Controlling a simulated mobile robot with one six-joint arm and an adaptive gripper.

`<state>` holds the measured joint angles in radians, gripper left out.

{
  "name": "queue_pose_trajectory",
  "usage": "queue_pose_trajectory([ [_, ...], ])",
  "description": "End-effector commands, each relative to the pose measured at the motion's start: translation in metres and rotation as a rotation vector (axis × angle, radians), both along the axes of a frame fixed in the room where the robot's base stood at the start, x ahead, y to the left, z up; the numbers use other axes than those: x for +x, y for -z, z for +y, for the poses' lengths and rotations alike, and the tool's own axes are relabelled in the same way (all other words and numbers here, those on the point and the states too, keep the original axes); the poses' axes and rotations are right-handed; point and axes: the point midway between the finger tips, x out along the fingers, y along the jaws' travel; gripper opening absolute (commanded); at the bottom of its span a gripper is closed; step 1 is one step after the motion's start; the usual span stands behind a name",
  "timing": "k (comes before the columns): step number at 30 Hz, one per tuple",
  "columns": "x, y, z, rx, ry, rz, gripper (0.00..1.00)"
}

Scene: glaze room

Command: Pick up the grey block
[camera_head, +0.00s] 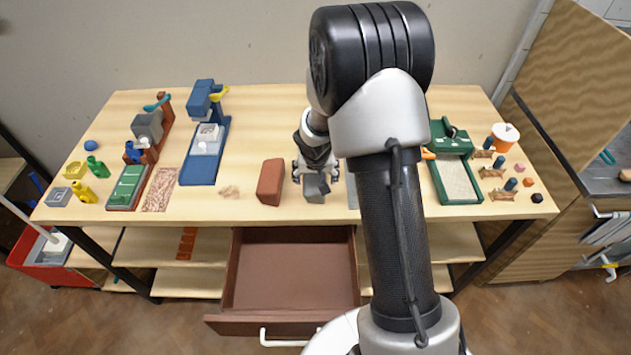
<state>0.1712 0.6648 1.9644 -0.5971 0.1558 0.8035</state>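A grey block (315,192) stands on the wooden table near its front edge, just right of a red-brown brick. My gripper (315,175) is right over and behind the block, pointing down. Its fingers look spread, one to each side, wider than the block. I cannot tell whether either finger touches the block. The block's upper back part is partly hidden by the gripper.
The red-brown brick (270,182) stands close to the left of my gripper. An open, empty drawer (290,275) juts out below the table's front edge. A blue stand (204,165) is farther left, and a green tray (455,180) is at the right, past my arm.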

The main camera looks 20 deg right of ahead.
Motion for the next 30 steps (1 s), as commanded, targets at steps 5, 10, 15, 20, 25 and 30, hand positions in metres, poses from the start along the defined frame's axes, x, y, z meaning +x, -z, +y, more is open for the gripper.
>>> queue_pose_trajectory([
  [5, 0.0, 0.001, 0.0, 0.0, 0.001, 0.0, 0.72],
  [10, 0.0, 0.0008, 0.0, 0.0, 0.001, 0.0, 0.72],
  [15, 0.0, 0.0006, 0.0, 0.0, 0.001, 0.0, 0.62],
  [20, 0.0, 0.0008, 0.0, 0.0, 0.001, 0.0, 0.51],
  [25, 0.0001, 0.0007, 0.0, 0.0, 0.001, 0.0, 0.4],
  [30, 0.0001, 0.0007, 0.0001, 0.0, 0.001, 0.0, 0.28],
])
